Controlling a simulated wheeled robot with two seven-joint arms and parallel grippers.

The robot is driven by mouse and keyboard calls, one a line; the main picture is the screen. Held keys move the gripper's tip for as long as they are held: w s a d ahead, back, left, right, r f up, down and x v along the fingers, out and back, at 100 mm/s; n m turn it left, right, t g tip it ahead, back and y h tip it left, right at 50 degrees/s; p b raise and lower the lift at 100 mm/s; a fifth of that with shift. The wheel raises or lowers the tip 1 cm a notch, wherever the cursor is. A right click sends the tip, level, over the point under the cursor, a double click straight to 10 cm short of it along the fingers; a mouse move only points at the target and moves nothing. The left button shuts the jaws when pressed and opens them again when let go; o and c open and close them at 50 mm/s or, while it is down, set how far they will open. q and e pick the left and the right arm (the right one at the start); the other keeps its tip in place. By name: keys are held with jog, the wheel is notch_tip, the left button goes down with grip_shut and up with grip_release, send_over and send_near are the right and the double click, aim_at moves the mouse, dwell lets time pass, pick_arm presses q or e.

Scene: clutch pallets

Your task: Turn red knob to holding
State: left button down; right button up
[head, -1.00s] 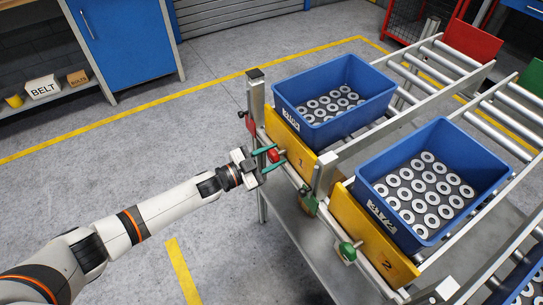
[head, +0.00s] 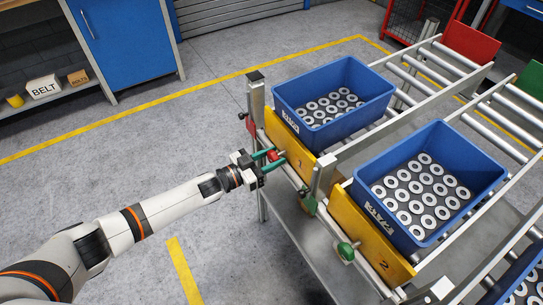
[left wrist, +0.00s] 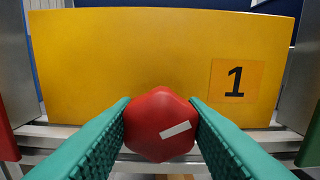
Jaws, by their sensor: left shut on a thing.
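The red knob (left wrist: 150,132) is faceted, with a white bar on its face that points right and slightly up. It sits in front of the yellow plate marked 1 (left wrist: 110,60). My left gripper (head: 271,158) is shut on the knob. Its green fingers press the knob from the left and right in the left wrist view (left wrist: 161,124). In the head view the red knob (head: 273,156) shows small between the fingers. I see no readable holding mark near it. My right gripper is not in view.
Behind the plate stands a blue bin of metal rings (head: 372,97) on rollers. To its right are a yellow plate marked 2 (head: 372,240), a green knob (head: 347,251) and another blue bin (head: 480,185). Metal posts flank plate 1. The floor at left is clear.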

pick_arm(q)
jog(key=shift+n, duration=0.7)
jog(key=c, duration=0.9)
grip_release()
jog(key=v, duration=1.2)
